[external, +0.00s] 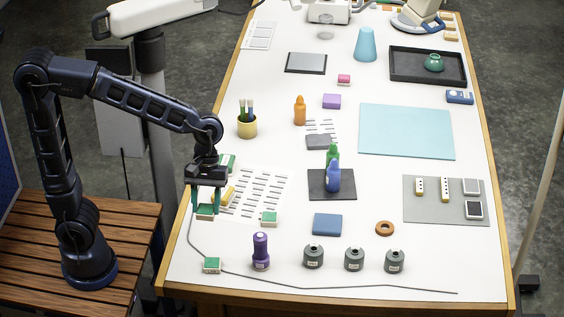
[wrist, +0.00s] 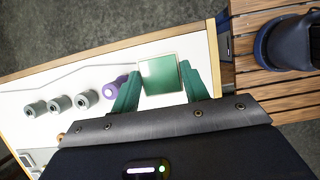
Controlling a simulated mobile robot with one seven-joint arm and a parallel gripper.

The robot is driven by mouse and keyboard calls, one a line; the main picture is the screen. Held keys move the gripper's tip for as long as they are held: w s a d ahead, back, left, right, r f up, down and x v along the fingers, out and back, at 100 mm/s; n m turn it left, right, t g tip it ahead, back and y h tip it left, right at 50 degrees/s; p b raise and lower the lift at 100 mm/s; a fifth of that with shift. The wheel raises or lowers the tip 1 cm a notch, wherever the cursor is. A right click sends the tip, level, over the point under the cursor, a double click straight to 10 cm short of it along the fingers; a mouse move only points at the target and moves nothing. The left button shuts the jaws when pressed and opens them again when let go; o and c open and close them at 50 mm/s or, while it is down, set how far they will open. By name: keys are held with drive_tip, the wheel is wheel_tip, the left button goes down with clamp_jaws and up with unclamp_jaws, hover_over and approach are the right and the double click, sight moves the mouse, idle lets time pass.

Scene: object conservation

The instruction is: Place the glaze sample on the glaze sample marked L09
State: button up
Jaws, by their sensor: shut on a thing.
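My gripper (external: 205,206) is low over the left side of the table in the external view. In the wrist view my gripper (wrist: 159,71) has its green fingers shut on a square green glaze sample (wrist: 159,76). Similar green-and-white samples lie on the table: one at the front left (external: 212,265), one by the printed sheet's lower edge (external: 269,218), and one behind my gripper (external: 228,160), partly hidden. A green-and-white sample also shows at the fingertips (external: 205,213); I cannot tell whether it touches the table. The L09 mark is not readable.
A printed sheet (external: 263,190) lies just right of my gripper, with a yellow object (external: 228,196) near it. A purple bottle (external: 261,250) and grey jars (external: 313,256) stand along the front. A grey cable (external: 340,289) runs along the front edge.

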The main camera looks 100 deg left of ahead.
wheel_tip(320, 180, down, 19)
drive_tip(key=shift+r, duration=0.2)
idle(0.4)
drive_tip(key=shift+f, duration=0.1)
drive_tip(key=o, duration=1)
drive_tip(key=shift+o, duration=0.2)
drive_tip(key=v, duration=1.2)
drive_tip(key=s+d+r+m+t+y, duration=0.1)
drive_tip(key=s+r+m+t+y, duration=0.1)
drive_tip(key=s+r+m, duration=0.3)
drive_tip(key=s+d+r+m+t+y, duration=0.2)
drive_tip(key=s+r+m, duration=0.3)
drive_tip(key=s+m, duration=0.8)
drive_tip(key=shift+s+t, duration=0.3)
drive_tip(key=shift+s, duration=0.25)
